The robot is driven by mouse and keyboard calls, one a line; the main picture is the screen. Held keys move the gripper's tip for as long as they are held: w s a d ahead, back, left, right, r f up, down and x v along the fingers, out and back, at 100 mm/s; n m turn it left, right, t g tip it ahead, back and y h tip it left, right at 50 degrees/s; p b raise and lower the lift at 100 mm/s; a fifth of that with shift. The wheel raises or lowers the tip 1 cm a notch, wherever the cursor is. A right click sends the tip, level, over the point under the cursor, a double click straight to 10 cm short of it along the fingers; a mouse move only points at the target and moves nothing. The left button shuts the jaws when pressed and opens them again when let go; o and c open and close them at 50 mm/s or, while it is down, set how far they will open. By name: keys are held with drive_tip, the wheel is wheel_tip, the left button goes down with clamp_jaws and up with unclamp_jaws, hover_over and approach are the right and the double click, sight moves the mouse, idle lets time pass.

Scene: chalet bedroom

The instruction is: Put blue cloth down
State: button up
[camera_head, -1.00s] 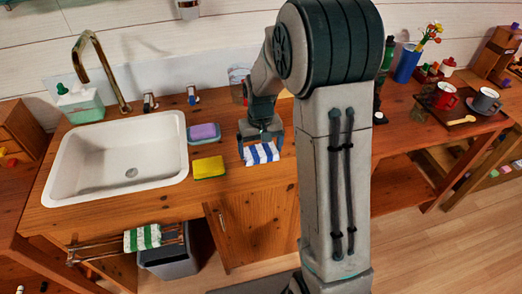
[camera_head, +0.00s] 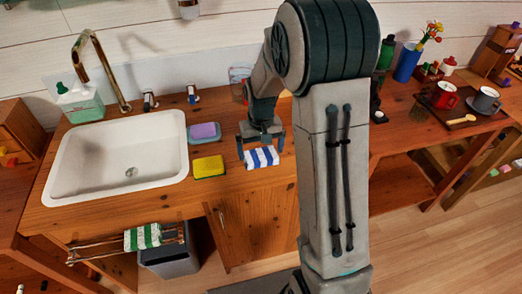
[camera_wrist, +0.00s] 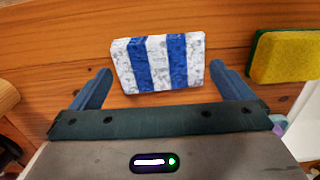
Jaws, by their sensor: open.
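The blue and white striped cloth (camera_head: 261,157) lies on the wooden counter, right of the sponge and near the counter's front edge. In the wrist view the folded cloth (camera_wrist: 160,62) sits just beyond and between my fingertips, with a gap on either side. My gripper (camera_head: 261,148) is open above the cloth; its two blue fingers (camera_wrist: 155,75) are spread apart and hold nothing. In the head view, part of the cloth's back edge is hidden by the gripper.
A yellow and green sponge (camera_head: 209,167) lies left of the cloth, with a purple block on a blue dish (camera_head: 203,133) behind it. The white sink (camera_head: 118,160) is further left. A green striped towel (camera_head: 142,237) hangs on a rail below. Mugs on a tray (camera_head: 462,113) stand at right.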

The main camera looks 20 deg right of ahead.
sight(261, 154)
wheel_tip(261, 154, up, 10)
drive_tip(key=s+r+t, duration=0.1)
drive_tip(key=s+r, duration=0.1)
drive_tip(key=s, duration=0.8)
drive_tip(key=s+r+t, duration=0.1)
drive_tip(key=s+r, duration=0.1)
drive_tip(key=s, duration=0.8)
drive_tip(key=shift+s+r+t, duration=0.15)
drive_tip(key=shift+s+t, duration=0.25)
